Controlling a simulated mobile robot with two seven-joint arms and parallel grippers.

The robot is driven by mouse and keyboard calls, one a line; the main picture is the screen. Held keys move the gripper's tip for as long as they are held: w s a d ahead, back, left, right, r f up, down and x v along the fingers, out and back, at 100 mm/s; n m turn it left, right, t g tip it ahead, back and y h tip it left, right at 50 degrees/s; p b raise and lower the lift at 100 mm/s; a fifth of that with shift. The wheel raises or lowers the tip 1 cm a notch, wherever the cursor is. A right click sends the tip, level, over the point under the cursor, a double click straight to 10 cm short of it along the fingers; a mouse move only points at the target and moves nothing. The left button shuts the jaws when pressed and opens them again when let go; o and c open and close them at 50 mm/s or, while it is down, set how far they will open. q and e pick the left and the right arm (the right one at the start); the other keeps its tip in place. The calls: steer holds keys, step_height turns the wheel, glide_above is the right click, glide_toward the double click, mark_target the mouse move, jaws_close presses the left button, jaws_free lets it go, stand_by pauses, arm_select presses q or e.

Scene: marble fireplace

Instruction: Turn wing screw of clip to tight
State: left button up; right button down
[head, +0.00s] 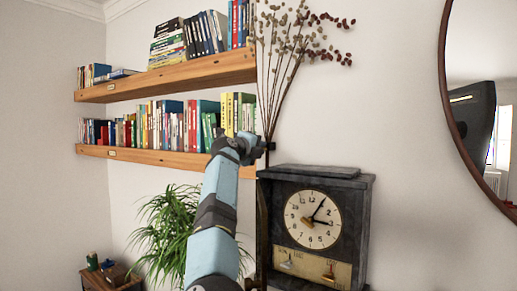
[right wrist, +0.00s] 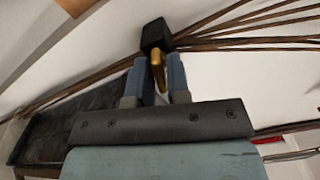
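The clip (right wrist: 155,35) is a small black block on the bundle of thin brown stems in the right wrist view. Its brass wing screw (right wrist: 158,72) points toward my right gripper (right wrist: 162,72). The two blue-grey fingers stand on either side of the wing, which fills the narrow gap between them; the gripper looks shut on it. In the head view the clip (head: 270,146) is a tiny dark spot on the stems, and my right gripper (head: 260,148) reaches it from the left. The wing is hidden there. My left gripper is not in view.
A dark mantel clock (head: 357,238) stands just below and right of the clip. Dried flower stems (head: 274,90) rise above it. Wooden shelves with books (head: 185,77) are at the left, a green plant (head: 168,235) below them. A round mirror (head: 447,100) hangs at the right.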

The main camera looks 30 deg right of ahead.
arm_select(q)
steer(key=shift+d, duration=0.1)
arm_select(e)
steer(key=shift+f+m, duration=0.1)
steer(key=shift+m, duration=0.3)
steer(key=shift+m+b, duration=0.6)
steer(key=shift+b, duration=0.05)
steer(key=shift+m+b, duration=0.4)
steer(key=shift+m, duration=0.4)
steer(key=m+b, duration=0.1)
steer(key=m, duration=0.1)
steer(key=shift+m, duration=0.4)
steer(key=m+b, duration=0.1)
steer(key=m, duration=0.2)
steer(key=shift+m+b, duration=0.3)
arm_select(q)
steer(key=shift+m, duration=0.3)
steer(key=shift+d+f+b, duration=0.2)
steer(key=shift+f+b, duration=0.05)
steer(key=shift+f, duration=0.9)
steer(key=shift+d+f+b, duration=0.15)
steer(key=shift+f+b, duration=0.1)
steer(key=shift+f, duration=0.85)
arm_select(e)
steer(key=shift+m, duration=2.2)
steer(key=c, duration=1.2)
jaws_free()
